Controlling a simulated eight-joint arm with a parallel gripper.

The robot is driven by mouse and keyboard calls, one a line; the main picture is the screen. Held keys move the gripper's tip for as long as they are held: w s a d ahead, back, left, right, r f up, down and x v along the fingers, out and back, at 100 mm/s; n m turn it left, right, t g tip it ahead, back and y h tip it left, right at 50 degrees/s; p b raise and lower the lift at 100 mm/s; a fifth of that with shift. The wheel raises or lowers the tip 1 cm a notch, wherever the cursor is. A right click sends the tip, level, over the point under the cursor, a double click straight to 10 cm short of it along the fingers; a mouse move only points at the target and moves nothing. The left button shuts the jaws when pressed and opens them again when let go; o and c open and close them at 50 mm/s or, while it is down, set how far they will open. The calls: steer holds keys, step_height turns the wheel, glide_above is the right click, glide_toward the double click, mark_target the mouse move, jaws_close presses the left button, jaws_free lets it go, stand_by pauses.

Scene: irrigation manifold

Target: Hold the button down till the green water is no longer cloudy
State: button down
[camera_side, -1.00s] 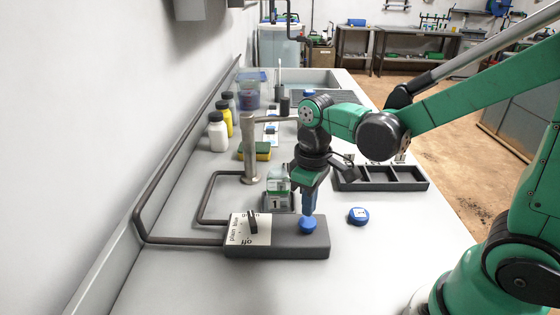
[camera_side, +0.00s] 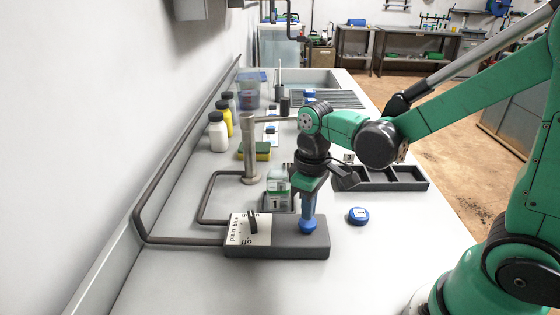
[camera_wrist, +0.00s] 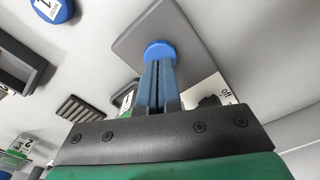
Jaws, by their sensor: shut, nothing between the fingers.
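The blue button (camera_side: 308,228) is on the right part of a dark grey control box (camera_side: 285,246). My gripper (camera_side: 308,217) points straight down with its blue fingers closed together, empty, their tips on the button. In the wrist view the shut fingers (camera_wrist: 157,88) also reach the button (camera_wrist: 160,50). A clear bottle labelled 1 (camera_side: 278,188) stands behind the box, partly covered by my gripper. Its contents look pale grey-green; I cannot tell how cloudy they are.
A black selector knob (camera_side: 253,222) sits on a white plate with "plain", "blue" and "off" markings. A blue disc (camera_side: 358,215) lies right of the box. A dark compartment tray (camera_side: 385,179) is behind it. A metal tap (camera_side: 250,150) and a sponge (camera_side: 262,151) stand farther back.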

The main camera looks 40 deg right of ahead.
steer(key=shift+f, duration=0.85)
stand_by(2.1)
steer(key=shift+r, duration=3.5)
steer(key=shift+s, duration=0.1)
steer(key=t, duration=0.1)
steer(key=s+r+m+t, duration=0.1)
steer(key=t, duration=0.1)
steer(key=m+t, duration=0.1)
steer(key=t, duration=0.1)
steer(key=r+m+t, duration=0.1)
steer(key=t, duration=0.1)
steer(key=shift+s+d, duration=0.15)
steer(key=shift+s, duration=0.05)
